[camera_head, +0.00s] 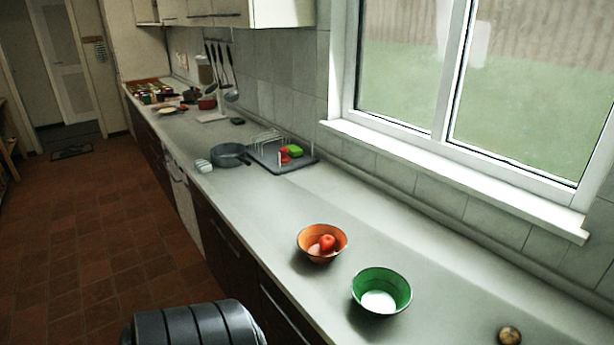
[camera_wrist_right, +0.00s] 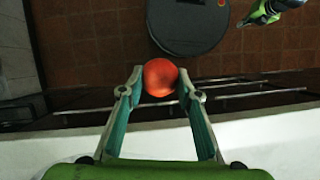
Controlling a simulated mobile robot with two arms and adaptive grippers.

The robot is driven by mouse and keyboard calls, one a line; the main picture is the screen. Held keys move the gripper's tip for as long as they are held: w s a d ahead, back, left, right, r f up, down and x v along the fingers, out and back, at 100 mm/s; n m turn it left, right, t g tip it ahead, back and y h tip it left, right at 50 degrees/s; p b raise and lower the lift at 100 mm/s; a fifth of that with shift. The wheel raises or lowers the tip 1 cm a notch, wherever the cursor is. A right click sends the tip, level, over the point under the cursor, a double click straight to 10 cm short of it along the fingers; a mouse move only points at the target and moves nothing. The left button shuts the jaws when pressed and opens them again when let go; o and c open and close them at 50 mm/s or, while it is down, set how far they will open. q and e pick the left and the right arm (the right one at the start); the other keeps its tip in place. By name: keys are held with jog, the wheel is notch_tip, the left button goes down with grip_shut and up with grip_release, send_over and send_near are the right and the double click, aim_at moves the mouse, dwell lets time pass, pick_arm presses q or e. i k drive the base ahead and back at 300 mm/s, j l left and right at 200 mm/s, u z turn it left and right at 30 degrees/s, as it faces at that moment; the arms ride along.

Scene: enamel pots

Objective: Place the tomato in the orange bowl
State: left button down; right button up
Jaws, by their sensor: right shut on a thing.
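A red, round tomato (camera_wrist_right: 160,77) is pinched between the fingertips of my right gripper (camera_wrist_right: 159,84) in the right wrist view. Below it are the counter's front edge and the floor. My right gripper and this tomato do not show in the head view. The orange bowl (camera_head: 312,232) stands upright on the counter, left of the green bowl. A red, round fruit or vegetable (camera_head: 327,243) lies inside it. A green and black part at the top right of the wrist view looks like my left gripper (camera_wrist_right: 265,12); its fingers are unclear.
A small brownish round item (camera_head: 509,335) lies at the lower right. Farther back are a grey pan (camera_head: 230,154) and a dark tray (camera_head: 272,164) with a rack. The counter between pan and bowls is clear.

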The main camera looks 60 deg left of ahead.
aim_at(313, 253)
jog(key=j+u, duration=0.15)
jog(key=j, duration=0.4)
jog(key=j+u, duration=0.15)
jog(key=j, duration=0.4)
jog(key=i+j+u, duration=0.15)
jog(key=j, duration=0.35)
jog(key=i+j+u, duration=0.15)
jog(key=j, duration=0.4)
